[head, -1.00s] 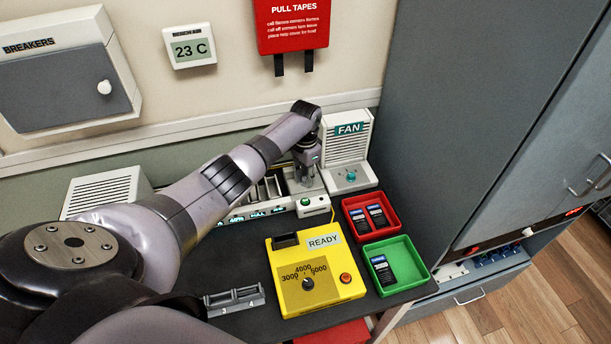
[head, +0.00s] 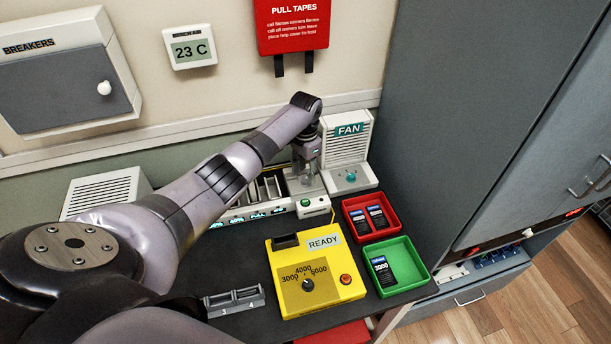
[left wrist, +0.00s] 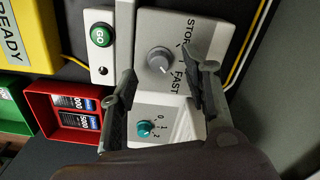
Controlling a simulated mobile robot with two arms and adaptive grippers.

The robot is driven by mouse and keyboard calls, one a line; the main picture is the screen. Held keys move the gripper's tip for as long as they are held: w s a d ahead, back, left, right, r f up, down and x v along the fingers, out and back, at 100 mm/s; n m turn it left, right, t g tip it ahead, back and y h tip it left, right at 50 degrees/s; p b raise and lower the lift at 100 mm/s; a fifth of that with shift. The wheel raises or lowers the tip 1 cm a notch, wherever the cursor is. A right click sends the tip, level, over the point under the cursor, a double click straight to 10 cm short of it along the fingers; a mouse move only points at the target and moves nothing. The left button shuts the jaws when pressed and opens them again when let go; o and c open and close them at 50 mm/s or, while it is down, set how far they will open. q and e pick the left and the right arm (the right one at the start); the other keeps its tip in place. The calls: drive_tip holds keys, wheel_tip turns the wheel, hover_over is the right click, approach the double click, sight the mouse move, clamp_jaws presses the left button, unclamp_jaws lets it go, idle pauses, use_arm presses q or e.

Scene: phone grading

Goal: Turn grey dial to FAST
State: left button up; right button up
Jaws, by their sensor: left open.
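The grey dial (left wrist: 159,60) is a round knob on a pale panel (left wrist: 206,32) in the left wrist view. I cannot tell that either finger touches the dial. In the head view my left gripper (head: 307,172) is over the pale unit beside the fan and hides the dial. My right gripper is not in view.
The FAN box (head: 347,140) with a teal knob (left wrist: 146,128) stands close beside. A green GO button (left wrist: 101,35) is on the other side. A red tray (head: 349,203), a green tray (head: 424,268) and a yellow READY box (head: 284,260) stand nearer. A tall grey cabinet (head: 455,110) bounds the right.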

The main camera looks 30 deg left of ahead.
sight(305, 179)
use_arm(q)
wheel_tip(305, 179, up, 10)
drive_tip(key=shift+f, duration=0.25)
idle(0.4)
